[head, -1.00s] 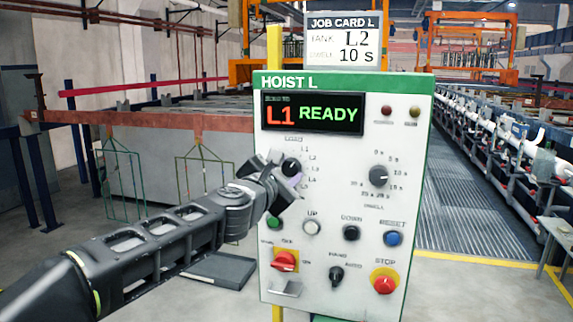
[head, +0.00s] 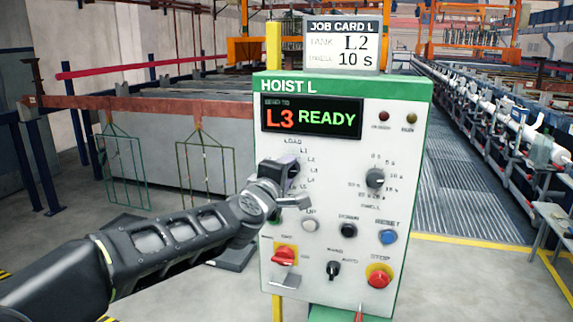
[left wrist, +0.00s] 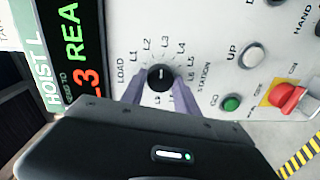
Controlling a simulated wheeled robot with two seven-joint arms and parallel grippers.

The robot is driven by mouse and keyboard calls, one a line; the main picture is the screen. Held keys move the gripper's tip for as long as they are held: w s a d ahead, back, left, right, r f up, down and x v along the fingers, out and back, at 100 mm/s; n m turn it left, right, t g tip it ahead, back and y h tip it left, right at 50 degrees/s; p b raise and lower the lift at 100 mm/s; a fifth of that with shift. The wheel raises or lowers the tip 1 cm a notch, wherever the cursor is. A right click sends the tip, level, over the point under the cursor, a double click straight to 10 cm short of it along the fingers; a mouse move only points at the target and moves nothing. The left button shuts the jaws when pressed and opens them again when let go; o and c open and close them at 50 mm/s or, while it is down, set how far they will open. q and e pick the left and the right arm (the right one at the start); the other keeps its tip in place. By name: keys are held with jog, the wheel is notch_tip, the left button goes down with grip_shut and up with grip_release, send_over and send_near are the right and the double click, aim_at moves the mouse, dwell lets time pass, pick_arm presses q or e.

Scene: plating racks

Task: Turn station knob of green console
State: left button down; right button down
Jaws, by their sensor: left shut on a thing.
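The green-trimmed console labelled HOIST L (head: 400,140) stands upright in front of me. Its display (head: 312,118) reads L3 READY. My left gripper (head: 284,174) is at the station knob on the console's left side and mostly covers it in the head view. In the left wrist view the black station knob (left wrist: 160,78) sits between the two fingers of my left gripper (left wrist: 158,92), which is shut on it. The knob's white mark points about at L3. My right gripper is not in view.
A job card (head: 343,48) above the console reads L2, 10 s. Near my left gripper are a dwell knob (head: 375,178), a white UP button (head: 310,225), a red switch (head: 284,256) and a red STOP button (head: 379,277). Hanging racks (head: 205,170) stand behind on the left.

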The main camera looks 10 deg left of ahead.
pick_arm(q)
jog(key=m+p, duration=0.4)
jog(key=m, duration=0.2)
jog(key=shift+d+m+y, duration=0.15)
jog(key=shift+m+y, duration=0.15)
jog(key=shift+m, duration=0.1)
jog(key=m+p, duration=0.1)
jog(key=m, duration=0.2)
jog(key=shift+p, duration=0.35)
jog(key=shift+f+m+p, duration=0.15)
jog(key=shift+m+p, duration=0.15)
jog(key=shift+m, duration=0.8)
jog(key=shift+y, duration=0.3)
jog(key=c, duration=0.9)
grip_release()
